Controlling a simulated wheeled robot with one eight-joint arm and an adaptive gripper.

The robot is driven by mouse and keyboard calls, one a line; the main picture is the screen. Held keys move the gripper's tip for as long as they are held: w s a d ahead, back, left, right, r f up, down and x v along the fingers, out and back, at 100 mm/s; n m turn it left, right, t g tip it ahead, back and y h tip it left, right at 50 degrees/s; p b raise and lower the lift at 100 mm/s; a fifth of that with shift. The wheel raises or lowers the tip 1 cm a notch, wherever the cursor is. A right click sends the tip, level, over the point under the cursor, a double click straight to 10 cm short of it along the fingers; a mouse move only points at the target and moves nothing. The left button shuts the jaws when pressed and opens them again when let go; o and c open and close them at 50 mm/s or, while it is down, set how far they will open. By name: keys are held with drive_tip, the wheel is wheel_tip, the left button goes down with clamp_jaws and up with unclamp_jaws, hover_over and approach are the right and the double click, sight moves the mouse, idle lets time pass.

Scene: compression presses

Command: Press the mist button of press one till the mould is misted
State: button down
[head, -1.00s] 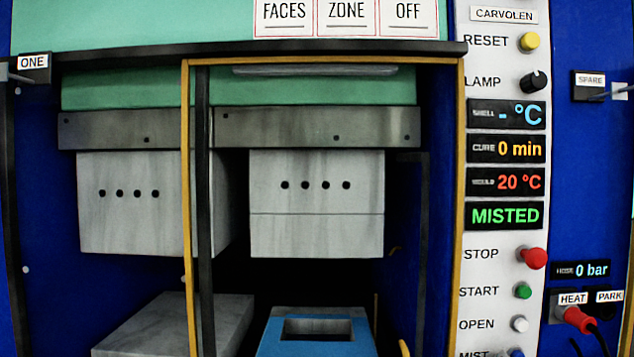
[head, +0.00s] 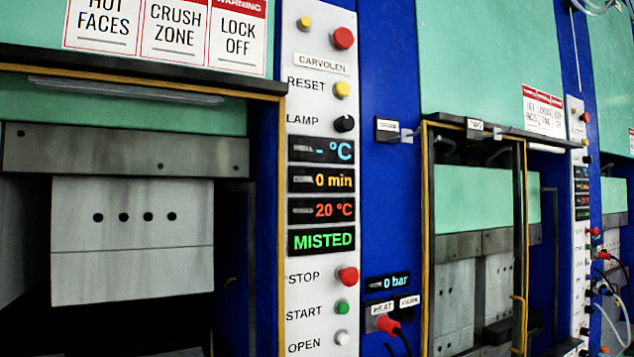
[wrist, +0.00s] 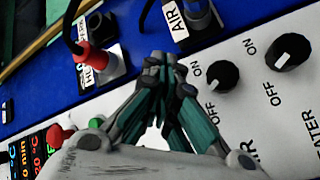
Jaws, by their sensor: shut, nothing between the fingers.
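Press one's white control panel (head: 326,85) is in the head view, with a green MISTED display (head: 322,241). Its red STOP button (head: 347,276), green START button (head: 343,307) and white OPEN button (head: 342,338) run down below. The mist button is not visible in either view. The grey block (head: 132,240) hangs in the open press at left; the lower mould is out of frame. My gripper (wrist: 162,62) shows only in the wrist view, fingers together and empty, in front of the panel. It hides part of the panel there.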

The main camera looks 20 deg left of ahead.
drive_tip(key=shift+d, duration=0.1)
idle(0.3)
drive_tip(key=s+d, duration=0.3)
drive_tip(key=shift+s+d, duration=0.25)
drive_tip(key=shift+d, duration=0.15)
drive_tip(key=shift+w+a, duration=0.15)
idle(0.6)
